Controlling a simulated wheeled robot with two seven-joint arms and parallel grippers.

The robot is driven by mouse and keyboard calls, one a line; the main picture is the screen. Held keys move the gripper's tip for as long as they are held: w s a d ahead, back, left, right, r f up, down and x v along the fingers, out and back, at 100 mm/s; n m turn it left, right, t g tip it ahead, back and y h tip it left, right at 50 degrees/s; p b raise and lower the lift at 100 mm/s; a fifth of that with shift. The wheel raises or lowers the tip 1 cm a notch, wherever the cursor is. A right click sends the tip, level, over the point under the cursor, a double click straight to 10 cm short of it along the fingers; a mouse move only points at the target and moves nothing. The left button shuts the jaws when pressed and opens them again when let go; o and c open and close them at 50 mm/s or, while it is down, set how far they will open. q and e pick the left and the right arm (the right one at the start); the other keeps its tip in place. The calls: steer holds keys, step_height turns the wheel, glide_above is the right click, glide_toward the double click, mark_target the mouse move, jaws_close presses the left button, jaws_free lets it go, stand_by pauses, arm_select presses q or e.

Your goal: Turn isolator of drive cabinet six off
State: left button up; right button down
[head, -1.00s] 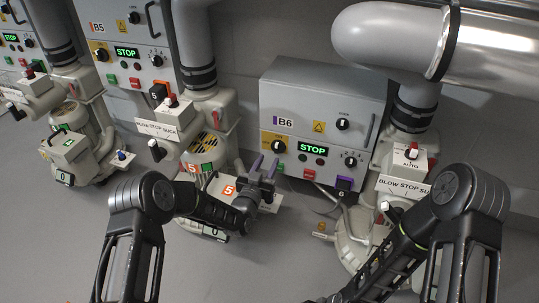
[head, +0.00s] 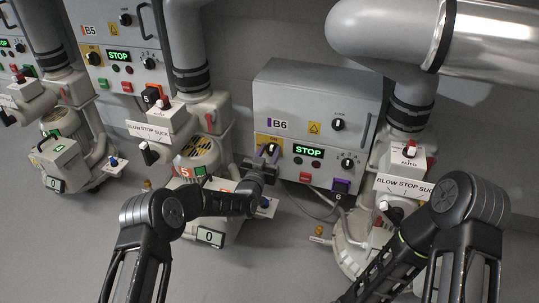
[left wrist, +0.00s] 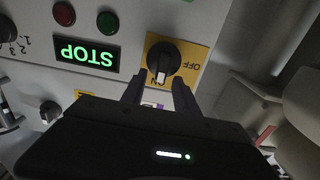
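Drive cabinet B6 (head: 320,105) is a grey box with a lit green STOP display. Its isolator is a black rotary knob (left wrist: 164,60) on a yellow plate (left wrist: 190,50) marked ON and OFF. The knob's white pointer is at the ON side; the left wrist view shows the panel upside down. My left gripper (head: 268,152) is at the cabinet's lower left, in front of the isolator and partly hiding it. In the left wrist view its two fingers (left wrist: 157,85) are apart, with the knob just beyond and between the tips. It holds nothing. My right gripper is out of view.
Red and green buttons (left wrist: 107,22) and the STOP display (left wrist: 87,55) are close beside the isolator. A blower with a BLOW STOP SUCK label (head: 403,185) stands at the right. Cabinet B5 (head: 115,45) is at the left. A large pipe (head: 385,35) runs above.

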arm_select(q)
steer(key=shift+c, duration=0.6)
jaws_close()
